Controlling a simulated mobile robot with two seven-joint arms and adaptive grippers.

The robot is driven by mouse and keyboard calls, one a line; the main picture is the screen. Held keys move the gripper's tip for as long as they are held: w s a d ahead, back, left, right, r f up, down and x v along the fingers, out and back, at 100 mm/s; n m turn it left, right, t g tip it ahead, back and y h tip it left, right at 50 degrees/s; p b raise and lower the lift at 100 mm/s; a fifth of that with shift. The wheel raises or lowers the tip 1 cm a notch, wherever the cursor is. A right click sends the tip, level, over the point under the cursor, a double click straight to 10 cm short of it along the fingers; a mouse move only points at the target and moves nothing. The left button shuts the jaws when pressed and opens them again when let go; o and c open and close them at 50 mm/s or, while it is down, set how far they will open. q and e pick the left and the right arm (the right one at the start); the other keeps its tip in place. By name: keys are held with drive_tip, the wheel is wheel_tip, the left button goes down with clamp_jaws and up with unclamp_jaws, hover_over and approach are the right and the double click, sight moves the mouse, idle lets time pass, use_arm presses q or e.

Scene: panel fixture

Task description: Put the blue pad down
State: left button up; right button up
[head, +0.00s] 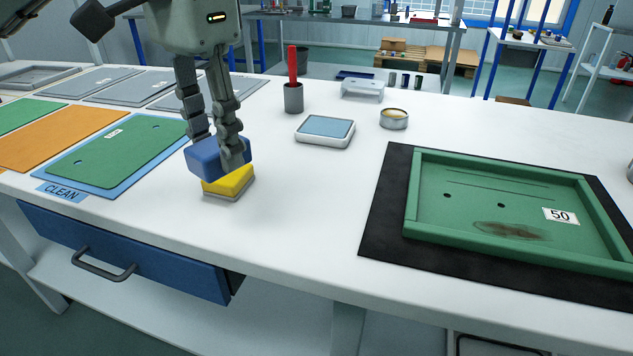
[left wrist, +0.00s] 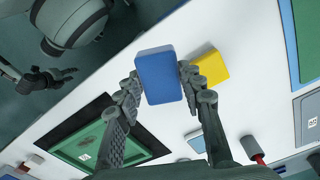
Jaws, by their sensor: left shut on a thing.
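The blue pad (head: 203,158) is a small block held between the fingers of my left gripper (head: 212,140), which is shut on it. In the head view it overlaps the back of a yellow pad (head: 229,180) with a grey base, which sits on the white bench. In the left wrist view the blue pad (left wrist: 160,77) fills the space between the fingers, with the yellow pad (left wrist: 211,68) just to its right. The exact gap between pad and bench is hard to tell. My right gripper (left wrist: 52,80) shows small and dark in the left wrist view only.
A green panel (head: 480,205) marked 50, with a dark smudge, lies on a black mat (head: 380,215) at the right. A blue-topped tray (head: 325,131), a tin (head: 394,119) and a cup (head: 293,98) with a red-handled tool stand behind. A green plate (head: 118,150) lies on the blue CLEAN mat (head: 68,190). Bench is clear between yellow pad and black mat.

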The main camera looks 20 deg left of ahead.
use_arm(q)
drive_tip(key=shift+w+d, duration=0.1)
drive_tip(key=shift+w, duration=0.1)
drive_tip(key=w+d+f, duration=0.4)
drive_tip(key=w, duration=0.1)
drive_tip(key=w+d+f+p, duration=0.1)
drive_tip(key=w+d+f, duration=0.1)
drive_tip(key=w, duration=0.1)
drive_tip(key=shift+d+f, duration=0.15)
drive_tip(key=shift+d, duration=0.2)
drive_tip(key=shift+w+d+f, duration=0.1)
drive_tip(key=shift+w+f, duration=0.1)
drive_tip(key=shift+w, duration=0.05)
wheel_tip(320, 180, down, 4)
drive_tip(key=shift+r, duration=0.1)
use_arm(e)
drive_tip(key=shift+x, duration=1.2)
use_arm(q)
drive_tip(key=shift+f, duration=0.2)
use_arm(e)
drive_tip(key=shift+s+a, duration=0.1)
drive_tip(key=shift+a, duration=0.2)
